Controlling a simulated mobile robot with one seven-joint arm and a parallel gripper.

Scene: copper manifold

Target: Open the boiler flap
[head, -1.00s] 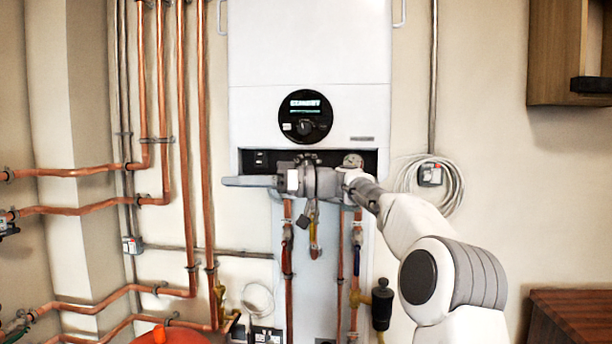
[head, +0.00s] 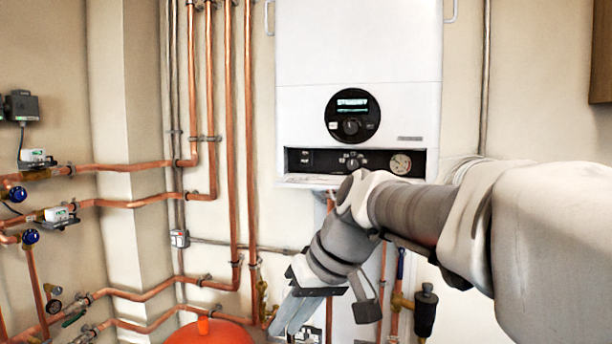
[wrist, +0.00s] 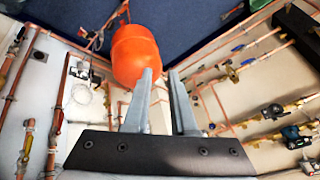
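The white boiler (head: 358,55) hangs on the wall in the head view. Below its round display, the dark control panel (head: 325,161) with knobs and a gauge shows uncovered. A thin white ledge, apparently the flap (head: 308,181), sticks out along the panel's lower edge. My arm hides the ledge's right part. My gripper (head: 287,322) is below and left of the panel, pointing down, apart from the boiler. In the wrist view its two fingers (wrist: 160,75) stand a little apart with nothing between them.
An orange vessel (head: 208,332) stands low, left of my gripper in the head view; it also shows beyond the fingertips in the wrist view (wrist: 138,52). Copper pipes (head: 231,120) run up the wall left of the boiler. Pipes and valves (head: 425,310) hang below it.

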